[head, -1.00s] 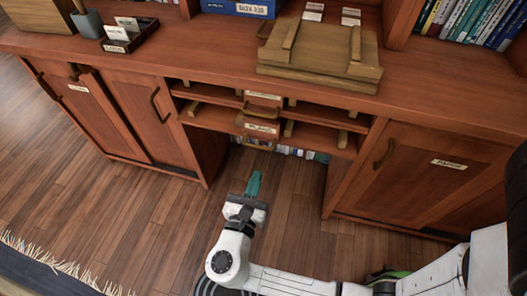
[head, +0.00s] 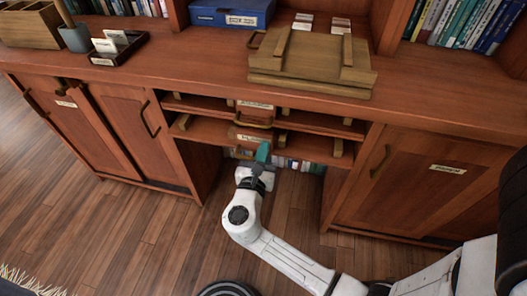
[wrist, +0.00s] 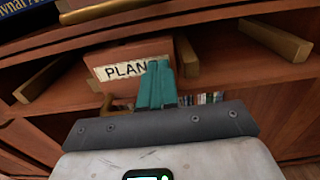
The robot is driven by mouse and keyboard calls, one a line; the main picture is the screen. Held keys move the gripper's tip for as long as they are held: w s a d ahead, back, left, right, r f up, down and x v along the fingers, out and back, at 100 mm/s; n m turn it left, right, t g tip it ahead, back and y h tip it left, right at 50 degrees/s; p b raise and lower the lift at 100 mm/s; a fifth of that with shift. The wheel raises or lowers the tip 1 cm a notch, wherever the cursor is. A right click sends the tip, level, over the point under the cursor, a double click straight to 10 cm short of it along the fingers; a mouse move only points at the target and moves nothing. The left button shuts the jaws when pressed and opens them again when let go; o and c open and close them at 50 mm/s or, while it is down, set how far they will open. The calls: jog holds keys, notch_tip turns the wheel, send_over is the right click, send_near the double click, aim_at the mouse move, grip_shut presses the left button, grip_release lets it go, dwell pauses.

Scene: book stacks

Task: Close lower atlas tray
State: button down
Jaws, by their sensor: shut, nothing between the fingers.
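The lower tray (head: 250,134) sits in the open middle bay of the wooden cabinet, under an upper tray (head: 256,105). Its front carries a pale label reading "PLAN…", also seen in the wrist view (wrist: 118,70). A brass-coloured handle (wrist: 108,106) shows below the label. The tray front stands out from the bay. My gripper (head: 263,153) is shut and empty, its teal fingers pointing at the tray front. In the wrist view the fingers (wrist: 158,86) cover the label's right end. I cannot tell whether they touch the front.
Wooden runners (head: 282,139) line the bay. Cupboard doors with handles stand left (head: 130,112) and right (head: 410,172). The counter above holds a wooden board stand (head: 310,75), a card box (head: 118,47) and a blue box (head: 232,12). Books stand behind, low in the bay.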

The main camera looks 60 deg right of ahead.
jog(key=shift+d, duration=0.25)
jog(key=shift+x, duration=1.7)
jog(key=shift+r, duration=0.1)
jog(key=shift+p, duration=0.3)
